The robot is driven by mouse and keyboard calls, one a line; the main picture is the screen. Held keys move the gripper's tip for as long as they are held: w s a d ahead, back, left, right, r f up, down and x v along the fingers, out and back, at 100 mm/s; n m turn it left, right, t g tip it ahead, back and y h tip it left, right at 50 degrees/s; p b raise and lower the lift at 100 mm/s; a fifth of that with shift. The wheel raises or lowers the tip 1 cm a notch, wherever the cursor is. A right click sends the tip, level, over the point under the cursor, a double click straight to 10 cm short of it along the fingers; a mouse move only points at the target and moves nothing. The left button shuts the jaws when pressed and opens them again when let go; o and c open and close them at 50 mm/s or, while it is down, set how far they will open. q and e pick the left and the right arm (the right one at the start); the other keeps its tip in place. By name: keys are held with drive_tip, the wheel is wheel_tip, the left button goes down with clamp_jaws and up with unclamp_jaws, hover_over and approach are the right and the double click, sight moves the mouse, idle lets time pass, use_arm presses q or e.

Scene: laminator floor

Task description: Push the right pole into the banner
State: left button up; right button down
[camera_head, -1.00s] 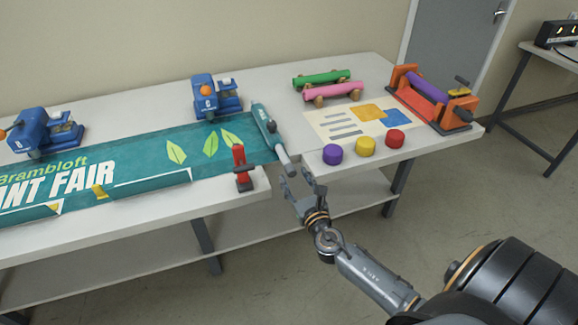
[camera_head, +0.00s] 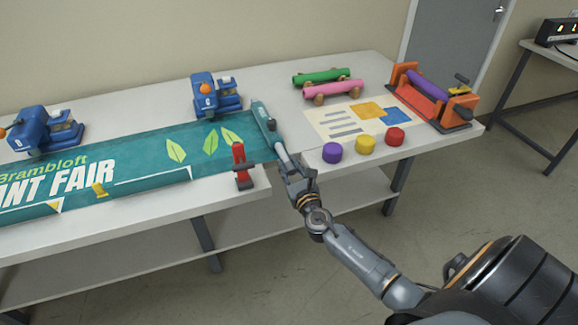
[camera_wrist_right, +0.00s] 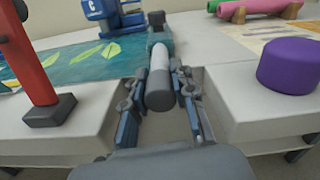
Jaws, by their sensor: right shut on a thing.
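The teal banner (camera_head: 160,148) lies along the left part of the table, with a rolled sleeve (camera_head: 262,118) at its right edge. The right pole (camera_head: 281,151) is a grey rod that sticks out of the near end of this sleeve towards me. In the right wrist view the pole (camera_wrist_right: 160,80) points at the camera, its round end between the two fingers. My right gripper (camera_head: 296,174) is shut on the pole's near end, at the notch in the table's front edge. My left gripper is not in view.
A purple disc (camera_head: 332,153), a yellow disc (camera_head: 366,145) and a red disc (camera_head: 394,137) stand to the right. Two blue devices stand behind the banner.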

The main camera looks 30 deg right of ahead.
sight(284, 157)
drive_tip(key=b+x, duration=0.1)
drive_tip(key=x, duration=0.3)
drive_tip(key=shift+w+f, duration=0.1)
drive_tip(key=shift+w, duration=0.05)
drive_tip(key=c, duration=1.1)
unclamp_jaws()
drive_tip(key=shift+o, duration=0.2)
drive_tip(key=v, duration=1.2)
drive_tip(key=shift+d, duration=0.1)
